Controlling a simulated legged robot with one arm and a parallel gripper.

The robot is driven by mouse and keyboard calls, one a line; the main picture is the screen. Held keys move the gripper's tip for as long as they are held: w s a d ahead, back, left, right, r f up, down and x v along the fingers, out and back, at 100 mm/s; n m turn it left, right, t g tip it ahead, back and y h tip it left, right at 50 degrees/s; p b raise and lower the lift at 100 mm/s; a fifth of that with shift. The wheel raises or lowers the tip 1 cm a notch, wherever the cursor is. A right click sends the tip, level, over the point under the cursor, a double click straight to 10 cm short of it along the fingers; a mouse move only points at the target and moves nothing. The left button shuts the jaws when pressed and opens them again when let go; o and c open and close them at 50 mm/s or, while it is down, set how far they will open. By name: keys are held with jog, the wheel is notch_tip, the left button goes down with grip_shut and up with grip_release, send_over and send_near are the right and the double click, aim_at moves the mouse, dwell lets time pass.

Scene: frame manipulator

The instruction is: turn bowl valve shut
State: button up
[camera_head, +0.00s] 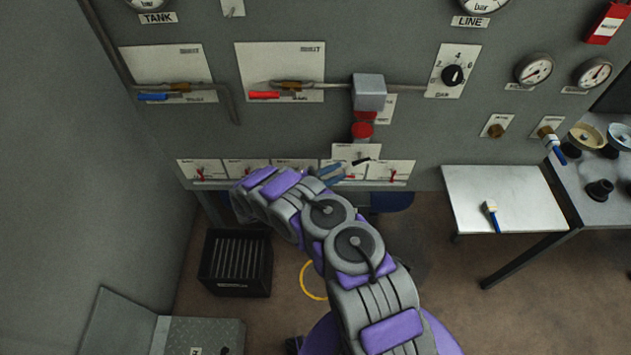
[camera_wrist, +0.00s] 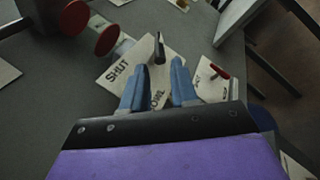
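The bowl valve's white plate (camera_wrist: 115,73) carries the words SHUT and, partly covered, BOWL. Its dark lever (camera_wrist: 159,48) stands out from the plate just beyond my fingertips in the wrist view. In the head view the plate (camera_head: 345,151) is low on the wall panel, and the dark lever (camera_head: 360,162) shows beside my blue fingers. My gripper (camera_wrist: 160,64) is open, with one finger on each side of the lever's line. Nothing is held. I cannot tell whether a finger touches the lever. My gripper (camera_head: 331,173) partly hides the plate's lower part.
A neighbouring plate with a red handle (camera_wrist: 219,71) is close on the right. Red round knobs (camera_wrist: 107,40) jut out at upper left. Below a grey box (camera_head: 369,92) are red fittings (camera_head: 362,130). A bench (camera_head: 470,190) with a brush stands right; a black crate (camera_head: 235,262) is on the floor.

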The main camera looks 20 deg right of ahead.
jog(key=v, duration=0.6)
jog(key=shift+a, duration=0.3)
jog(key=shift+f, duration=0.1)
